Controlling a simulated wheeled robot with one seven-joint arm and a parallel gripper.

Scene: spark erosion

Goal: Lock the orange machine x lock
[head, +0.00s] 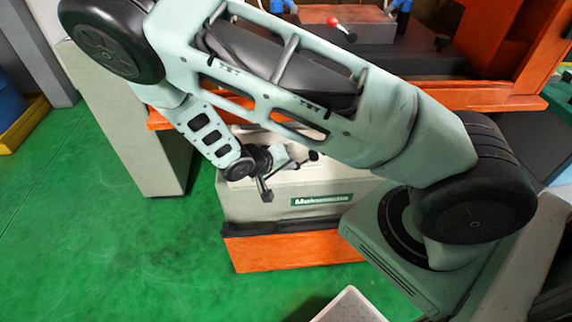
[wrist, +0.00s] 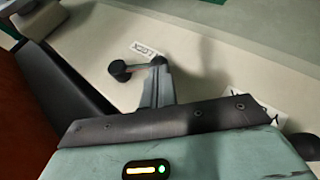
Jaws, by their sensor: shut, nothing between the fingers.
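The pale front of the orange machine (head: 240,205) fills the middle of the head view. In the wrist view a dark lever with a round knob (wrist: 118,69) lies on the pale surface, beside a small white label reading LOCK (wrist: 142,49). My gripper (wrist: 158,68) is shut and empty, its fingertips at the lever's end opposite the knob. I cannot tell whether they touch it. In the head view my gripper (head: 284,162) is small and close to the machine's pale face, and a dark round knob (head: 313,155) shows just right of it.
A second label (wrist: 288,103) and a dark round part (wrist: 306,146) lie at the right of the wrist view. A red-knobbed lever (head: 350,36) is on the machine above. A pale cabinet (head: 150,150) stands at left. Green floor (head: 70,220) is open there.

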